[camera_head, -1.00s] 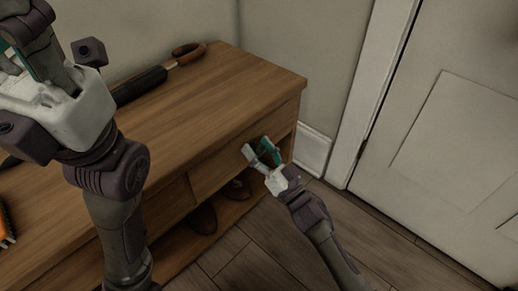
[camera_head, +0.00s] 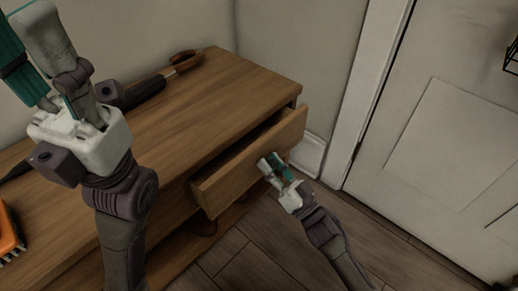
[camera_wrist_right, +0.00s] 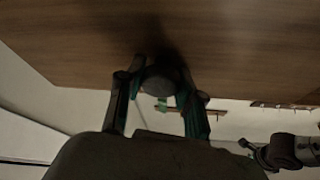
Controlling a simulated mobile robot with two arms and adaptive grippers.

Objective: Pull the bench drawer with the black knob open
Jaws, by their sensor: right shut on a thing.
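The bench (camera_head: 190,120) is wooden. Its drawer (camera_head: 228,188) stands partly out, with a dark gap showing between the drawer front and the bench top. My right gripper (camera_head: 271,164) is at the drawer's front face. In the right wrist view, its fingers (camera_wrist_right: 163,92) close around the round black knob (camera_wrist_right: 160,76) on the wooden front. The knob is hidden by the gripper in the head view. My left gripper (camera_head: 32,52) is raised above the bench at the upper left, with its fingers spread and nothing seen between them.
An umbrella with a curved wooden handle (camera_head: 186,61) lies at the back of the bench top. An orange brush (camera_head: 8,232) is at the left edge. A white panelled door (camera_head: 440,130) stands at the right. Wooden floor (camera_head: 240,262) is open in front.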

